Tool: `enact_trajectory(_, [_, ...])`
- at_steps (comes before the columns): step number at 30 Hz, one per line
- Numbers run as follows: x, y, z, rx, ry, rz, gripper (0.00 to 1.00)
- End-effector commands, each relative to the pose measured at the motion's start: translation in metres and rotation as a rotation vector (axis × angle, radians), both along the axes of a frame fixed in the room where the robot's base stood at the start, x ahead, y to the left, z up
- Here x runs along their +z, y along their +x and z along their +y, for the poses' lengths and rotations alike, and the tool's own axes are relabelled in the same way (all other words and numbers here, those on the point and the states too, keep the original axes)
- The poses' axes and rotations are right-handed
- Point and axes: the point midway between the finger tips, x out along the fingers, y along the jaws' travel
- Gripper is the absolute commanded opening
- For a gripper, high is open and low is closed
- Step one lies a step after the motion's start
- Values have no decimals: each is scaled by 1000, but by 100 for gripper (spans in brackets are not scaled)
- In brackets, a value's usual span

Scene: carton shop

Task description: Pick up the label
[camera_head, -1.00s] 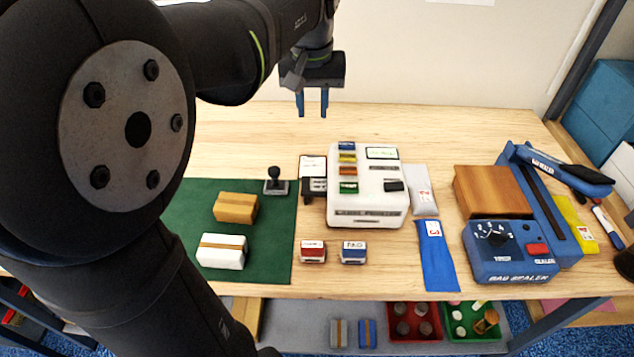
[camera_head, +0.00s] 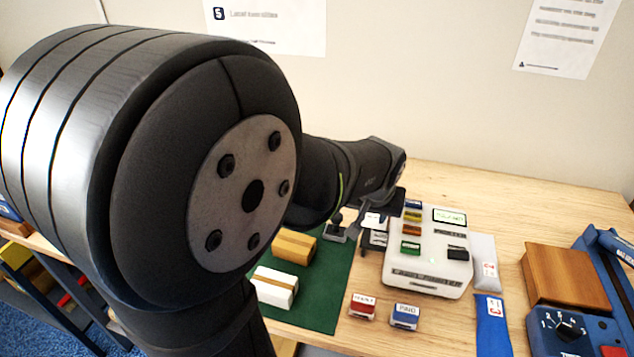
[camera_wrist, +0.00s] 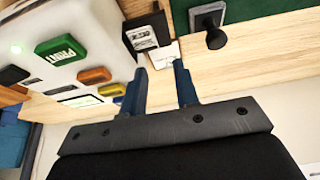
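The label is a small white piece (camera_wrist: 163,54) at the black outlet (camera_wrist: 149,31) on the side of the white label printer (camera_wrist: 85,22). In the head view the label (camera_head: 375,219) shows beside the printer (camera_head: 436,268), partly behind my arm. My gripper (camera_wrist: 160,66) is open, its two blue fingers apart and pointing toward the label. The label's near edge lies about between the fingertips in the wrist view; I cannot tell whether they touch it. In the head view the fingers are mostly hidden.
Tan (camera_head: 294,246) and white (camera_head: 275,287) boxes lie on the mat. Red (camera_head: 362,307) and blue (camera_head: 405,316) stamps sit in front of the printer. Bare table lies behind it.

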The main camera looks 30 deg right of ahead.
Motion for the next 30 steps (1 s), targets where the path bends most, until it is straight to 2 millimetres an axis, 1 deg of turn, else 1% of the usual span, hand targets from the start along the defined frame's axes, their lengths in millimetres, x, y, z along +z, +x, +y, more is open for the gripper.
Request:
enact_trajectory(1, [-7, 2, -2, 0, 3, 1, 28])
enact_trajectory(3, [-14, 4, -4, 0, 2, 1, 28])
enact_trajectory(11, [-29, 6, -8, -1, 2, 2, 28])
enact_trajectory(16, [-53, 8, -14, 0, 4, 3, 28])
enact_trajectory(19, [-62, 12, -17, 0, 3, 1, 28])
enact_trajectory(24, [-70, 14, -20, -1, 0, 0, 28])
enact_trajectory(30, [-70, 15, -20, 0, 0, 0, 28])
